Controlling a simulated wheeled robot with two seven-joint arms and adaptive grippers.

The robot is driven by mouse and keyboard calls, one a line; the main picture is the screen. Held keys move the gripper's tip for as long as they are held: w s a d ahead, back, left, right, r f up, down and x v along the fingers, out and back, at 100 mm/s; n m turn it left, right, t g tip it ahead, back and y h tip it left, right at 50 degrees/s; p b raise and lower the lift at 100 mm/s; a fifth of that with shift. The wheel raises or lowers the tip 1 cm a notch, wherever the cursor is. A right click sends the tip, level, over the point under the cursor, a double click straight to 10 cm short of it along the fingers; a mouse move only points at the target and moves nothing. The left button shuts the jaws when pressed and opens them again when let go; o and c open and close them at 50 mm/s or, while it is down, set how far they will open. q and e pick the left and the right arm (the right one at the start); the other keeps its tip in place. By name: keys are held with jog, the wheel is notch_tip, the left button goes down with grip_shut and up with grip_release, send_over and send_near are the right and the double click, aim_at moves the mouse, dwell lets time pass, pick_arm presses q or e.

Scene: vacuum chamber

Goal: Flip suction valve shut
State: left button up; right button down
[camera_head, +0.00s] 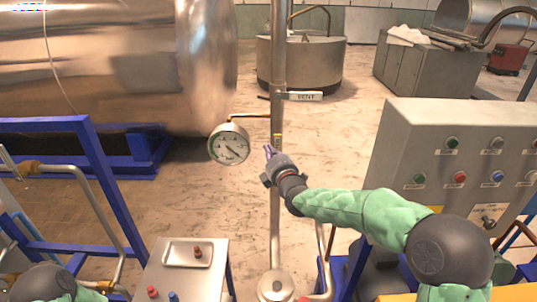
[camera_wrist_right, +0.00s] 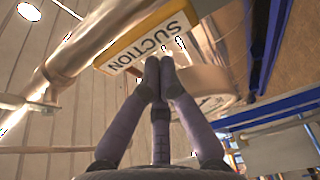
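The suction valve's handle shows in the right wrist view as a yellow-edged plate (camera_wrist_right: 150,40) with a white label reading SUCTION. It sits beside a shiny metal pipe. In the head view a small yellow edge (camera_head: 278,138) shows on the upright pipe (camera_head: 278,60). My right gripper (camera_head: 269,151) is at that pipe, just below the yellow edge. In the right wrist view its fingertips (camera_wrist_right: 160,64) are together, at the plate's lower edge. I cannot tell whether they touch it, and nothing shows held between them. My left gripper is out of view.
A round pressure gauge (camera_head: 229,144) hangs left of the pipe. A label plate (camera_head: 303,96) sticks out right of the pipe, higher up. A grey button panel (camera_head: 462,150) stands right, a small control box (camera_head: 190,270) front left. A blue frame (camera_head: 100,180) stands at left.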

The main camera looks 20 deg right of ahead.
pick_arm(q)
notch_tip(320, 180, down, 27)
jog(key=b, duration=2.6)
pick_arm(e)
jog(key=s+d+f+m+t+h, duration=0.1)
jog(key=d+m, duration=0.4)
jog(key=m, duration=0.6)
jog(key=s+d+f+m+t+h, duration=0.1)
jog(key=d+f+m+h, duration=0.3)
jog(key=m, duration=0.7)
jog(key=shift+s+d+f+t+h, duration=0.3)
jog(key=shift+s+d+f+h, duration=0.15)
jog(key=shift+h, duration=0.75)
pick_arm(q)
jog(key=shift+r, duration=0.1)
pick_arm(e)
jog(key=shift+d+r, duration=0.1)
pick_arm(q)
jog(key=shift+b, duration=0.3)
